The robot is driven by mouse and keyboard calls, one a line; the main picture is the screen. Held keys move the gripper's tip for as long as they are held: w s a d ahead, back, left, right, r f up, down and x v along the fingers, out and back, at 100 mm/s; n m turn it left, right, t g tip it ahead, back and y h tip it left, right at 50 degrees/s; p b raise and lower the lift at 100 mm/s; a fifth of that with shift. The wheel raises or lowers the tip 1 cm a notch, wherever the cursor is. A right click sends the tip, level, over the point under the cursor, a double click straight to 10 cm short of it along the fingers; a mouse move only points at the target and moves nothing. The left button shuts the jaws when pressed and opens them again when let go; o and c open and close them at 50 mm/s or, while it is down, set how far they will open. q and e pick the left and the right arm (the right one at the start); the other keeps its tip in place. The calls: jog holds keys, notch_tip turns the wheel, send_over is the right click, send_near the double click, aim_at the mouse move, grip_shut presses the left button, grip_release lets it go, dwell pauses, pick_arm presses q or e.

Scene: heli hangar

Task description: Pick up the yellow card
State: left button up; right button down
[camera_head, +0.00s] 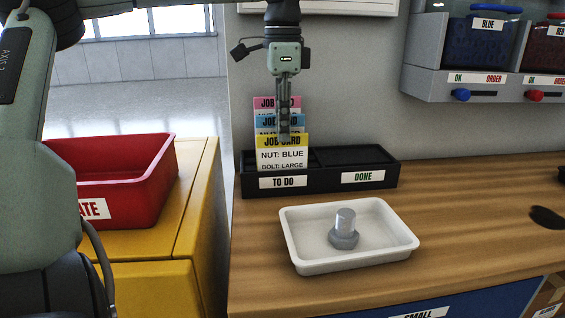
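The yellow card (282,155) stands upright at the front of the TO DO side of a black card holder (321,183). It has a yellow top strip and reads "NUT: BLUE, BOLT: LARGE". A blue-topped card (268,121) and a pink-topped card (263,103) stand behind it. My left gripper (284,130) points down over the cards, its fingertips at the yellow card's top edge. The fingers are seen edge-on, so I cannot tell whether they grip the card. My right gripper is not in view.
A white tray (297,258) with a grey bolt (345,231) stands on the wooden bench in front of the holder. The DONE side of the holder is empty. A red bin (150,165) stands on a yellow cabinet at left. Blue and red bins hang at upper right.

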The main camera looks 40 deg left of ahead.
aim_at(282, 163)
pick_arm(q)
notch_tip(282, 163, down, 3)
jog(key=shift+a+r, duration=0.1)
jog(key=shift+r, duration=0.1)
grip_shut()
